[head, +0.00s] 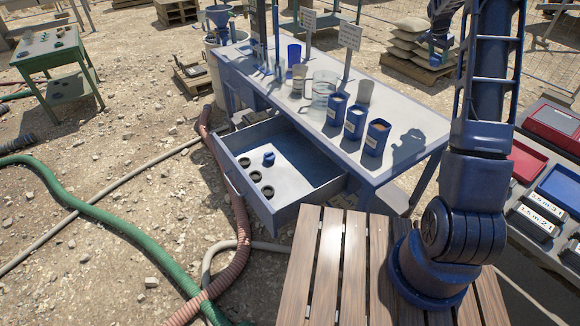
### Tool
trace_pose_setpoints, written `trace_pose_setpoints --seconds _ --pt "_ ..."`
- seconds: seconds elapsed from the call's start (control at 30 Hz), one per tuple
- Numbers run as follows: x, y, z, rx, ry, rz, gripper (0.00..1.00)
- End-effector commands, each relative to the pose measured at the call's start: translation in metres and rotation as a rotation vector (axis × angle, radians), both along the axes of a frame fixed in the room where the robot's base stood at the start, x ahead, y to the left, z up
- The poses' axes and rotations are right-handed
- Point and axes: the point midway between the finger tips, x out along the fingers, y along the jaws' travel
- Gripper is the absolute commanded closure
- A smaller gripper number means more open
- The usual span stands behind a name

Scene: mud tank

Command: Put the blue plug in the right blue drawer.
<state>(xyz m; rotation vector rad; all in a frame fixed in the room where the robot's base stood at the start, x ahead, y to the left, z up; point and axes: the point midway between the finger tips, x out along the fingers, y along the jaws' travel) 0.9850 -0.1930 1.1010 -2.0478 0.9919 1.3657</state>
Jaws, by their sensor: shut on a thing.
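A small round blue plug (268,159) sits on the white floor of the open drawer (315,193), near its back left. The drawer is blue-grey and pulled out from the front of the blue-grey bench. Several dark rings lie in it, left of and in front of the plug. My gripper (434,60) is at the upper right, beyond the bench and well away from the drawer. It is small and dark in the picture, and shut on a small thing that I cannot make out.
The bench top (290,113) holds blue cups, a clear jar and sign posts. A wooden slatted deck (327,262) lies in front. A green table (48,48) stands at the left, and hoses (95,212) cross the ground. Red and blue trays (562,188) are at the right.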

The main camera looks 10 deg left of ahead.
Motion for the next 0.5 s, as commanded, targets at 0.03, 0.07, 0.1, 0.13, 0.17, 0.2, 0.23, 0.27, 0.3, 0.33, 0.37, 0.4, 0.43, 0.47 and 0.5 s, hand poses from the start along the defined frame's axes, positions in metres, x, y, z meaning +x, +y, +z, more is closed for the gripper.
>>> trace_pose_setpoints --seconds 0.03,0.07,0.1,0.13,0.17,0.2,0.23,0.27,0.3,0.33,0.37,0.4,0.43,0.47,0.5 --pt "0.0 0.014 -0.001 -0.001 0.001 0.016 0.69" --pt "-0.001 0.02 0.0 -0.001 0.001 0.022 0.69" --pt "-0.002 0.029 0.0 -0.002 0.0 0.032 0.69" --pt "-0.002 0.036 0.0 -0.002 0.001 0.04 0.69" --pt "-0.003 0.044 0.0 -0.003 0.0 0.049 0.69" --pt "-0.004 0.055 0.0 -0.004 0.002 0.061 0.69" --pt "-0.005 0.063 0.0 -0.004 0.002 0.071 0.69" --pt "-0.007 0.072 0.0 -0.006 0.003 0.081 0.69" --pt "-0.009 0.086 0.0 -0.007 0.002 0.097 0.69" --pt "-0.01 0.096 0.001 -0.008 0.002 0.108 0.69" --pt "-0.012 0.107 0.001 -0.008 0.001 0.121 0.69" --pt "-0.015 0.12 0.001 -0.009 0.002 0.137 0.69" --pt "-0.018 0.131 0.001 -0.01 0.001 0.149 0.69" --pt "-0.02 0.141 0.001 -0.011 0.001 0.161 0.69" --pt "-0.023 0.154 0.002 -0.012 0.0 0.177 0.69"
